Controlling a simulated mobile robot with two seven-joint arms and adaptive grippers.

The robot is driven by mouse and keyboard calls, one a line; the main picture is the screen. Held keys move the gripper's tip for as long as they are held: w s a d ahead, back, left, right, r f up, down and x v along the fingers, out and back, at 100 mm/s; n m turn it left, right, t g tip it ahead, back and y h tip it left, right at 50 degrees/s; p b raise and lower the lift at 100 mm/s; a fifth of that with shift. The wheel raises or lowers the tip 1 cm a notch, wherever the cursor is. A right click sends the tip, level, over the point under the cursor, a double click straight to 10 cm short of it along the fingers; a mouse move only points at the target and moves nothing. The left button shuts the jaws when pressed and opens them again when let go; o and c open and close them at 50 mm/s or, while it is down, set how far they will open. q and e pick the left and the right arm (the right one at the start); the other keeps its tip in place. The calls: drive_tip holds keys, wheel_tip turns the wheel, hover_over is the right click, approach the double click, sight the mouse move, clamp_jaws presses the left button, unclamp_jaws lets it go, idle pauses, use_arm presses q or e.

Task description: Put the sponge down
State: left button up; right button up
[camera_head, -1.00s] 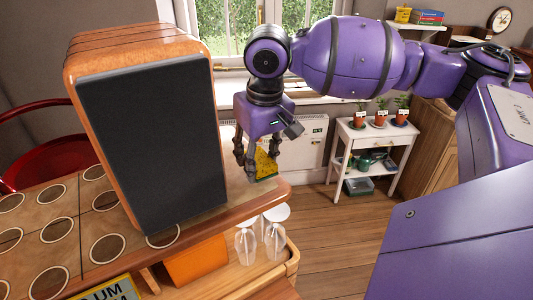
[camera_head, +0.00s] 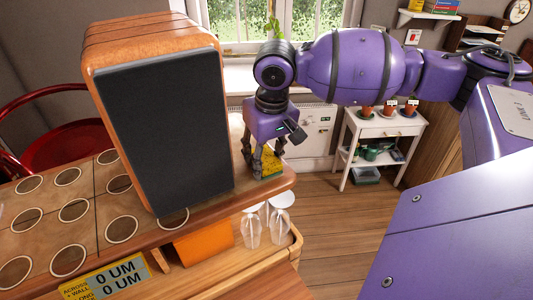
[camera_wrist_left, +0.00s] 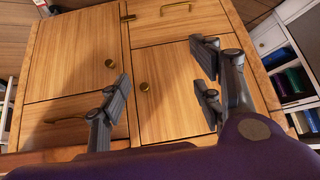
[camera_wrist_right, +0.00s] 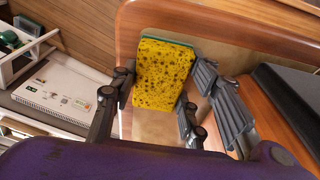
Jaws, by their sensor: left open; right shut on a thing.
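The sponge (camera_wrist_right: 163,76) is yellow with dark pores and a green backing, held between the fingers of my right gripper (camera_wrist_right: 152,105). In the head view my right gripper (camera_head: 266,165) points down at the right end of the wooden top, beside the large speaker, with the sponge (camera_head: 269,163) partly hidden by its fingers. The sponge is over the top near its rounded edge; I cannot tell whether it touches the surface. My left gripper (camera_wrist_left: 160,100) shows only in its wrist view, open and empty, facing wooden drawers and doors (camera_wrist_left: 165,65).
The speaker (camera_head: 165,125) stands left of my right gripper on the wooden top (camera_head: 215,205). Upturned glasses (camera_head: 250,230) and an orange box (camera_head: 203,243) are below the top. A white plant stand (camera_head: 380,128) stands farther back. Floor at right is clear.

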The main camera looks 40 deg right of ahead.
drive_tip(key=o, duration=1)
drive_tip(key=shift+f, duration=0.3)
